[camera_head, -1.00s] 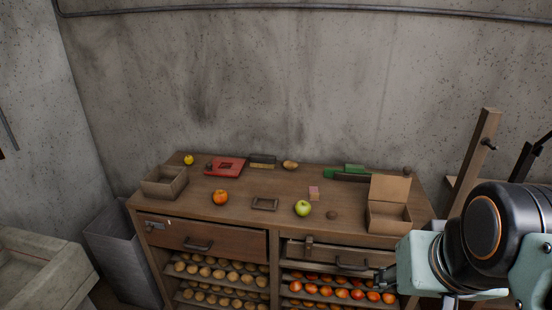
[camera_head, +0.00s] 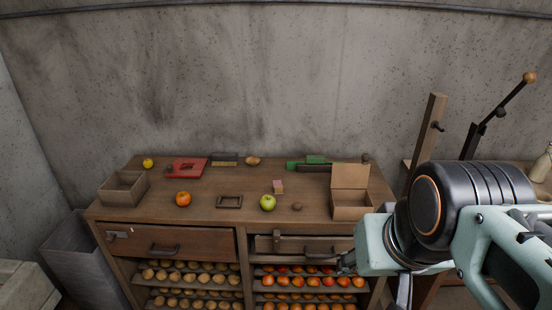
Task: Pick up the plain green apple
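A plain green apple (camera_head: 267,203) sits on the wooden cabinet top (camera_head: 227,180), near its front edge and right of the middle. My gripper (camera_head: 346,262) is at the lower right, in front of the cabinet and below its top, to the right of the apple and apart from it. It is mostly hidden behind my pale green arm link, so its fingers cannot be made out.
An orange fruit (camera_head: 183,199) and a small dark frame (camera_head: 229,201) lie left of the apple. A small brown lump (camera_head: 297,207) and an open cardboard box (camera_head: 351,205) stand right. A pink-topped block (camera_head: 278,186) is just behind. Two drawers are below.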

